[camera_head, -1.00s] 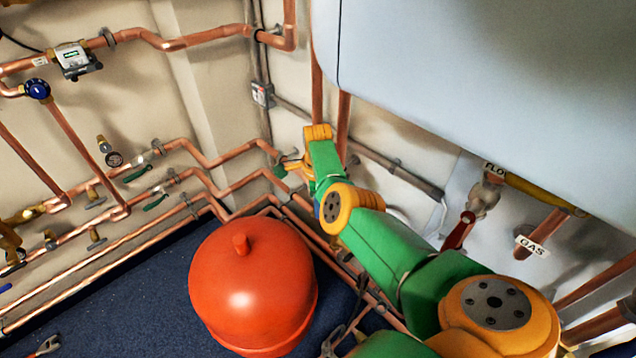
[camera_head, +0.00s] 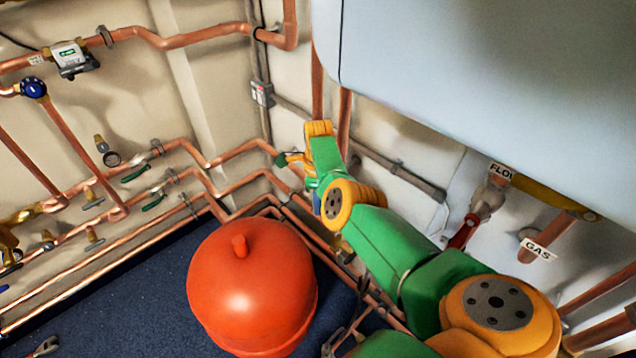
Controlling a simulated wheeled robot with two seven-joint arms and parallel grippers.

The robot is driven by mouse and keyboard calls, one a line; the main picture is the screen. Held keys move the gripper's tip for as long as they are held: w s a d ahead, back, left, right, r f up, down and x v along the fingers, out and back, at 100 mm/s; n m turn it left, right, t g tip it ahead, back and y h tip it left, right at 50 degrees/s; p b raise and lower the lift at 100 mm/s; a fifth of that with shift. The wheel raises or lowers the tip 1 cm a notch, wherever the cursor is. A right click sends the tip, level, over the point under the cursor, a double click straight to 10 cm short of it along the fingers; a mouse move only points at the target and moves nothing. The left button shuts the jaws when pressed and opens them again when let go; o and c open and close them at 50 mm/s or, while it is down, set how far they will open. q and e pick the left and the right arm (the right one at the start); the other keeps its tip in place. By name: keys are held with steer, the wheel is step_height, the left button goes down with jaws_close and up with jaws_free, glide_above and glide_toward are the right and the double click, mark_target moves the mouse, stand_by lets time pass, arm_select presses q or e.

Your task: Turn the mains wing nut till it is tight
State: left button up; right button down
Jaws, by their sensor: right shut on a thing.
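My right arm, green and orange, reaches from the lower right to the copper pipes in the wall corner. Its gripper (camera_head: 291,159) is small in this view and is shut at the pipe run. A small dark green piece (camera_head: 281,160) shows at its fingertips. It appears to be the mains wing nut, but it is too small and too covered to make out its wings or how tight it sits. My left gripper is not in view.
A large red vessel (camera_head: 250,285) stands on the dark blue floor below the gripper. A pale boiler casing (camera_head: 480,85) hangs above the arm. Copper pipes (camera_head: 225,37) line the walls. A red lever (camera_head: 463,233) and a GAS-labelled pipe (camera_head: 545,238) are right of the arm.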

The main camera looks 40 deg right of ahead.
steer(key=c, duration=0.9)
jaws_free()
steer(key=shift+d, duration=0.1)
step_height(320, 180, up, 7)
steer(key=shift+f+p, duration=0.2)
steer(key=shift+p, duration=0.75)
steer(key=shift+r, duration=0.3)
steer(key=shift+f, duration=0.1)
